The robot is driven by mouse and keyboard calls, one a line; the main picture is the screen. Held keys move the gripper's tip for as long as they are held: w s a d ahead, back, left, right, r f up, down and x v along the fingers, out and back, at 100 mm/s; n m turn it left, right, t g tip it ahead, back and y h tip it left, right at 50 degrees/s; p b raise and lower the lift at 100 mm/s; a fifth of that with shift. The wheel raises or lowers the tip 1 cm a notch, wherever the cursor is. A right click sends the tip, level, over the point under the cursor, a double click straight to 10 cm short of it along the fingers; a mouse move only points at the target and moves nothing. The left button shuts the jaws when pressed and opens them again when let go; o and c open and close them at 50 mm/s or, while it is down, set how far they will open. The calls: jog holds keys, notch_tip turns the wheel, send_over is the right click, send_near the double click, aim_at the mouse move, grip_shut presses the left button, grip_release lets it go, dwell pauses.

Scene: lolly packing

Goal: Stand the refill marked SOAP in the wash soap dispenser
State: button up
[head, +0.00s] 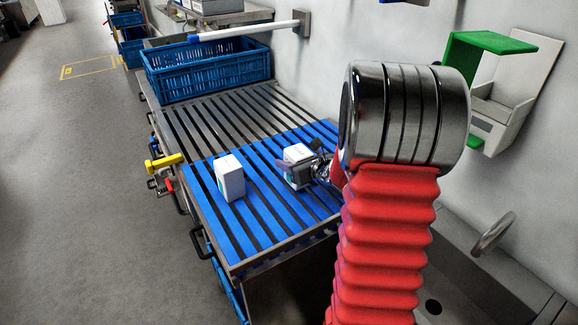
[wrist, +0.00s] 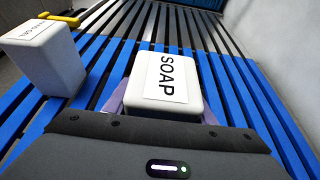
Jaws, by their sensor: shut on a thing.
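In the head view the same refill (head: 297,153) is on or just above the blue slats, partly hidden by the gripper. My gripper (head: 304,172) is shut on it; the purple finger pads (wrist: 160,103) show at its sides in the wrist view. The likely dispenser (head: 504,103) is a pale wall housing at the right with its green cover (head: 492,42) raised and an open cavity. I cannot read any marking on it.
A blue crate (head: 206,68) stands at the slatted table's far end. My arm blocks part of the view.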

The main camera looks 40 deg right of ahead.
jog(key=shift+f, duration=0.65)
jog(key=shift+f, duration=0.1)
jog(key=o, duration=1.5)
jog(key=shift+s+r, duration=0.35)
jog(key=shift+s, duration=0.3)
jog(key=v, duration=1)
jog(key=shift+s, duration=0.3)
